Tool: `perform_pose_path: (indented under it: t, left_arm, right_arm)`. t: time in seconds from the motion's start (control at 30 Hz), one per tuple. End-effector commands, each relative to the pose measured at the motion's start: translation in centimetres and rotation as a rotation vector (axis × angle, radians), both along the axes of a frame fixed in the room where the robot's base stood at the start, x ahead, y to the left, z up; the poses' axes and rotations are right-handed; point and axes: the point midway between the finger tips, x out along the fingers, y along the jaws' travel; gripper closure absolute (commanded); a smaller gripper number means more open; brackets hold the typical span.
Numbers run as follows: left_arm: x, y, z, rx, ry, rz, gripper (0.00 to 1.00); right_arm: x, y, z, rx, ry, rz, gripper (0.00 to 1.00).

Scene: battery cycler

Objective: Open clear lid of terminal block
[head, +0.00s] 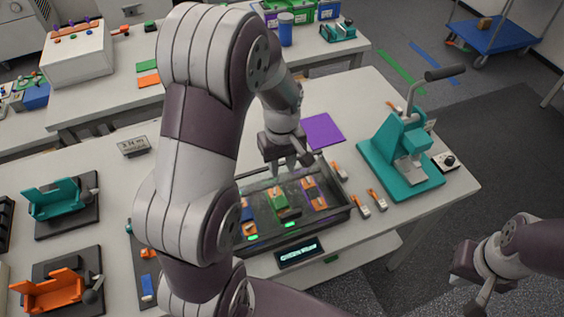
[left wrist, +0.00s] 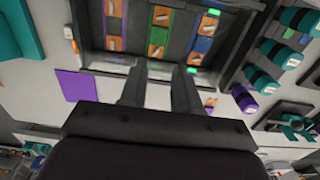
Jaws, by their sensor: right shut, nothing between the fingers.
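The terminal block is a dark framed case (head: 330,219) on the table, holding orange, green and purple pieces with green lights along its front. It also shows at the top of the left wrist view (left wrist: 120,58). I cannot clearly make out the clear lid or its position. My left gripper (head: 289,169) is over the back edge of the case, pointing down. In the left wrist view its two fingers (left wrist: 160,88) are apart with nothing between them. Contact with the case cannot be told. My right gripper (head: 470,287) is shut and empty, off the table at lower right.
A teal press (head: 405,150) stands right of the case, with small orange-and-white pieces (head: 376,199) between. A purple mat (head: 322,131) lies behind. A small display (head: 299,252) sits in front. Teal (head: 58,198) and orange (head: 50,292) fixtures stand at left. My left arm hides the case's left side.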

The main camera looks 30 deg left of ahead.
Motion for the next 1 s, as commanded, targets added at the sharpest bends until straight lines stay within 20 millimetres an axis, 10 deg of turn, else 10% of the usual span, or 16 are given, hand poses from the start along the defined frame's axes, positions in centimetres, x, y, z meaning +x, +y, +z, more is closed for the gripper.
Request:
perform_pose_path:
  t: [0.1, 1.0]
  left_arm:
    - [0.00, 0.00, 0.01, 0.000, 0.000, 0.000, 1.00]
    - [0.00, 0.00, 0.02, 0.000, 0.000, 0.000, 1.00]
  right_arm:
    - [0.00, 0.00, 0.00, 0.000, 0.000, 0.000, 1.00]
    - [0.00, 0.00, 0.00, 0.000, 0.000, 0.000, 1.00]
